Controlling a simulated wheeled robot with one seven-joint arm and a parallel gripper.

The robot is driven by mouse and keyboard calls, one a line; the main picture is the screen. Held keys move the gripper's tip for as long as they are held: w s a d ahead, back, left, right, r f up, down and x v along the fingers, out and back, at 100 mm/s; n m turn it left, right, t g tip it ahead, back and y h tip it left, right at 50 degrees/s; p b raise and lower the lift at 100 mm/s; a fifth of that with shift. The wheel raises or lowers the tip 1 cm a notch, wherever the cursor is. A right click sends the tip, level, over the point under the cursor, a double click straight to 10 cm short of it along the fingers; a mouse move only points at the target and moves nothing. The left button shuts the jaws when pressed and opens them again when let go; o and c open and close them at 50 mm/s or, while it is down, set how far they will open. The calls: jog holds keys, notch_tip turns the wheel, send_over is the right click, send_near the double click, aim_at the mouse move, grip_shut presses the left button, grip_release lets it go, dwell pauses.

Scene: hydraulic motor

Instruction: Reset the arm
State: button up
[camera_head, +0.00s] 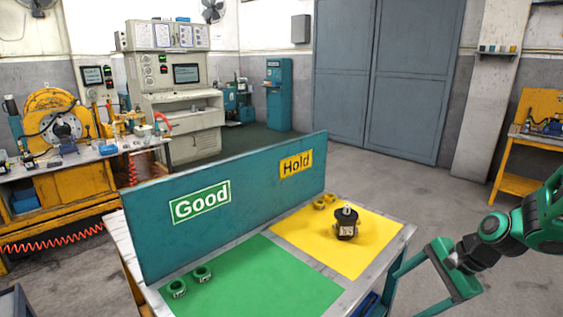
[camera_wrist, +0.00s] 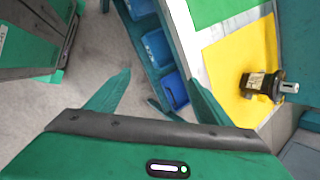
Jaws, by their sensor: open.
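My gripper (camera_head: 412,291) is at the right of the table in the camera_head view, open and empty, with its two green fingers spread. In the wrist view the fingers of my gripper (camera_wrist: 157,88) are apart with only floor and the table's side beyond them. A dark hydraulic motor (camera_head: 346,224) with a pale label and a light shaft stands upright on the yellow mat (camera_head: 375,252). The motor also shows at the right of the wrist view (camera_wrist: 264,85), clear of my fingers.
A green mat (camera_head: 265,280) lies left of the yellow one, with two green rings (camera_head: 190,281) on it. Yellow rings (camera_head: 325,201) lie at the yellow mat's back. A teal board (camera_head: 240,195) marked Good and Hold stands behind. Blue bins (camera_wrist: 160,55) sit below the tabletop.

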jog(key=s+d+r+n+g+h, duration=0.1)
jog(key=s+d+r+n, duration=0.1)
jog(key=s, duration=0.5)
jog(key=s+d+r+n+g+h, duration=0.1)
jog(key=s+d+r+n+h, duration=0.1)
jog(key=s, duration=0.5)
jog(key=s+d+r+n+g+h, duration=0.1)
jog(key=s+d+r+n, duration=0.3)
jog(key=s, duration=0.4)
jog(key=shift+d+r+n+h, duration=0.3)
jog(key=shift+r+h, duration=0.1)
jog(key=shift+r, duration=0.4)
jog(key=shift+s, duration=0.1)
jog(key=shift+w+f+g, duration=0.25)
jog(key=shift+w+g, duration=0.05)
jog(key=shift+w, duration=0.35)
